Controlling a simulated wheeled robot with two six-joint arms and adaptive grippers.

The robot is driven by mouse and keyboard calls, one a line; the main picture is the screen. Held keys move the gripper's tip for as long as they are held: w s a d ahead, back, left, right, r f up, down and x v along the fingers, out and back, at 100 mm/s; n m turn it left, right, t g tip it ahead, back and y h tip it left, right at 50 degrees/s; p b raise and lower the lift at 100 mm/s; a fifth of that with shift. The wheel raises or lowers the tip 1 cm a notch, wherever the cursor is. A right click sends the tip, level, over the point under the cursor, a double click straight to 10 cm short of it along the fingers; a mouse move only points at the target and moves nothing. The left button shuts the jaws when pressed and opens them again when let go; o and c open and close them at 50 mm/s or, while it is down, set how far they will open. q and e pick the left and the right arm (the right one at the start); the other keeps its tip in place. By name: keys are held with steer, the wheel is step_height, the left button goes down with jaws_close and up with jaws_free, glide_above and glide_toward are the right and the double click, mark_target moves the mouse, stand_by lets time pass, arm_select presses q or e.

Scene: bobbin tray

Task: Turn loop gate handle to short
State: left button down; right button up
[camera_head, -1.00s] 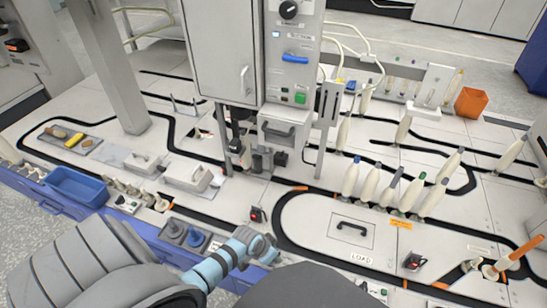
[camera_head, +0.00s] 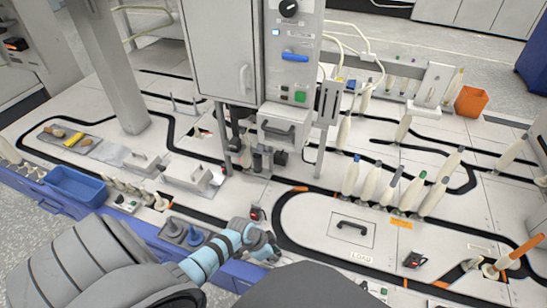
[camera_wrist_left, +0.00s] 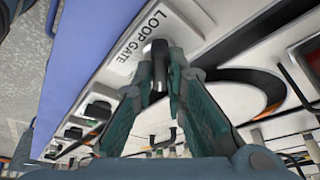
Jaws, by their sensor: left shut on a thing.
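My left gripper (camera_head: 270,246) is at the front edge of the white table, just in front of a small black-and-red switch (camera_head: 257,213). In the left wrist view its two green fingers (camera_wrist_left: 159,72) are shut on the dark loop gate handle (camera_wrist_left: 158,62). The handle stands beside a white label reading LOOP GATE (camera_wrist_left: 150,35). The fingers hide its lower part, and I cannot read its position marks. In the head view the gripper hides the handle. My right gripper is not in view.
A black track curves over the table right of the gripper, around a LOAD hatch (camera_head: 351,230). Several pale bobbins (camera_head: 350,178) stand behind it. A cabinet (camera_head: 222,50) rises at the back.

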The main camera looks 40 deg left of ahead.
arm_select(q)
steer(key=shift+f+m+h+b, duration=0.1)
steer(key=shift+m+h+b, duration=0.2)
steer(key=shift+m, duration=0.6)
steer(key=m+g+b, duration=0.1)
steer(key=m, duration=0.1)
steer(key=shift+m+h, duration=0.4)
steer(key=shift+m+g+b, duration=0.5)
steer(key=shift+m+b, duration=0.15)
steer(key=shift+m, duration=0.35)
steer(key=shift+a+m+g+h+b, duration=0.1)
steer(key=shift+m+g+h+b, duration=0.25)
steer(key=shift+m, duration=0.55)
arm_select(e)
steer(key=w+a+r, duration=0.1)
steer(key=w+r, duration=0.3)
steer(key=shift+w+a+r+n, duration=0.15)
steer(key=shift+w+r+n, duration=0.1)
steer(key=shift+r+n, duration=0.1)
arm_select(q)
steer(key=c, duration=1.6)
jaws_free()
